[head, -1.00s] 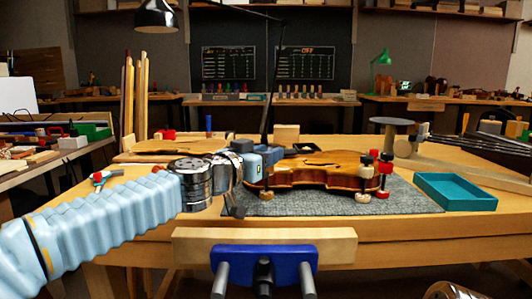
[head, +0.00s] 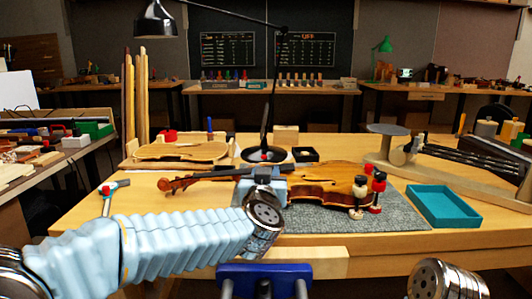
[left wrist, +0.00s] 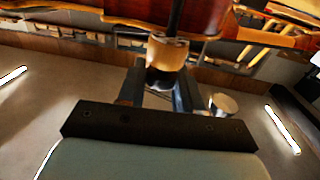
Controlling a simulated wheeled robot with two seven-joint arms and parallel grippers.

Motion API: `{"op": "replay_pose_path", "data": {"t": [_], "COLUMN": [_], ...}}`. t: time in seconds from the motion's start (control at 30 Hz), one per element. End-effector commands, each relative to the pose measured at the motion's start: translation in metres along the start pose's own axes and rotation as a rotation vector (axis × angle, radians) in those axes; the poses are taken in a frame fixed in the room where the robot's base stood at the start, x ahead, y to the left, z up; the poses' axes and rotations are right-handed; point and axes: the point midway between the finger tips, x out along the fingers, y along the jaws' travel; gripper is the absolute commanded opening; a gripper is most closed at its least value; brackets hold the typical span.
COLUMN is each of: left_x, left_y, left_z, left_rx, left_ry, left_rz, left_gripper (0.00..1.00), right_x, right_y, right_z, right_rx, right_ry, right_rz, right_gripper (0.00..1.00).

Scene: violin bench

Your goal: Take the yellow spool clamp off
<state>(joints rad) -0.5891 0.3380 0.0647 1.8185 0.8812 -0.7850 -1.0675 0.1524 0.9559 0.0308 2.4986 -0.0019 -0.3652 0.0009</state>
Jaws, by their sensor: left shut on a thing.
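The violin (head: 325,183) lies on the grey mat (head: 335,221), its neck pointing left. My left gripper (left wrist: 160,85) is at the violin's near edge, shut on a tan-yellow spool with a dark band, the yellow spool clamp (left wrist: 167,55). A dark rod rises from the spool beside the violin's rib in the left wrist view. In the head view my wrist hides this clamp. A black-and-cream clamp (head: 358,197) and a red-and-black clamp (head: 378,190) stand at the violin's right end. My right gripper is out of view.
A teal tray (head: 445,206) sits at the right of the bench. A lamp base (head: 266,155) and a small black tray (head: 304,154) are behind the violin. A violin plate (head: 180,152) lies at the back left. A blue vise (head: 264,277) is at the front edge.

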Motion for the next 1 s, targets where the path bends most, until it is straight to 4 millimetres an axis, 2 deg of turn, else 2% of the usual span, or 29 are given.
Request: {"op": "replay_pose_path", "data": {"t": [0.03,0.23,0.6,1.0], "left_x": [0.000,0.000,0.001,0.001], "left_y": [0.004,0.004,0.003,0.002], "left_z": [-0.007,-0.002,0.002,0.002], "left_rx": [0.003,0.002,0.000,0.000], "left_ry": [-0.005,-0.002,-0.002,-0.002], "left_rz": [-0.037,-0.229,-0.538,-0.707], "left_gripper": [0.04,0.04,0.04,0.04], "right_x": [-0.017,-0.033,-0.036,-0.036], "right_y": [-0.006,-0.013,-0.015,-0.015], "right_z": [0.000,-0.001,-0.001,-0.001], "right_rx": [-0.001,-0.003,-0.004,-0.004], "right_ry": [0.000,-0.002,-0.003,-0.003], "right_rz": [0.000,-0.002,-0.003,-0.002], "right_gripper": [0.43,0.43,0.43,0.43]}}
